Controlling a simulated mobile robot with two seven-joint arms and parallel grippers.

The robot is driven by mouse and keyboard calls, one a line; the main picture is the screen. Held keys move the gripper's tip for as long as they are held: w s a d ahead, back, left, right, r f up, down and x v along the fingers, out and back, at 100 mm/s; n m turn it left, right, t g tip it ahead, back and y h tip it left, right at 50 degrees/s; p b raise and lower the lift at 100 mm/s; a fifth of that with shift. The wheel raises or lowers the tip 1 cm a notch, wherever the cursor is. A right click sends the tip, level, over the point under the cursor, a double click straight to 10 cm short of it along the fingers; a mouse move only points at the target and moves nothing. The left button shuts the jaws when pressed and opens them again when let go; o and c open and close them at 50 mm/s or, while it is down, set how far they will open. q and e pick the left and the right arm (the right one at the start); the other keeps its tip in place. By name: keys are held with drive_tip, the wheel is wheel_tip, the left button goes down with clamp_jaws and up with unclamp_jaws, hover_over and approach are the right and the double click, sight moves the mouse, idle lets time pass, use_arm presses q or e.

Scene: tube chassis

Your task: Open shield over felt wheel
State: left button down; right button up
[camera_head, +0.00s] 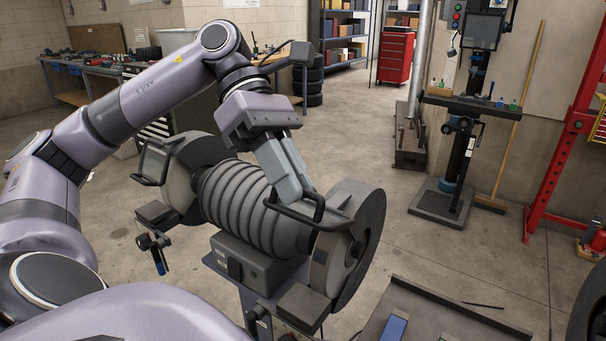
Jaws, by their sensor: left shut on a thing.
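A grey bench grinder (245,205) with a ribbed motor housing stands on a pedestal in the middle of the view. Its right end has a large dark round wheel guard (360,245); I cannot tell which wheel is felt. A dark bar handle (318,208) sticks out at the top of the right-hand shield. My left gripper (300,198) reaches down from above and is shut on this handle. The fingertips partly hide the bar. Another shield with a dark handle (150,180) is at the grinder's left end. My right gripper is not in view.
A drill press (455,170) stands at the right behind the grinder, with a broom (515,110) against the wall. A red frame (565,130) is at far right. A dark metal tray (450,315) is at the lower right. Open concrete floor lies between.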

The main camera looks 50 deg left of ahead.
use_arm(q)
drive_tip(key=shift+w+r, duration=0.1)
drive_tip(key=shift+w, duration=0.1)
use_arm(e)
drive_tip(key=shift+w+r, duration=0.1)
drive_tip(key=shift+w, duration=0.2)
use_arm(q)
drive_tip(key=c, duration=1.2)
unclamp_jaws()
drive_tip(key=shift+a, duration=0.1)
drive_tip(key=p+v, duration=0.1)
drive_tip(key=v, duration=0.6)
drive_tip(key=shift+p, duration=0.3)
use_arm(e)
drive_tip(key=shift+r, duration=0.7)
use_arm(q)
drive_tip(key=shift+w+a, duration=0.1)
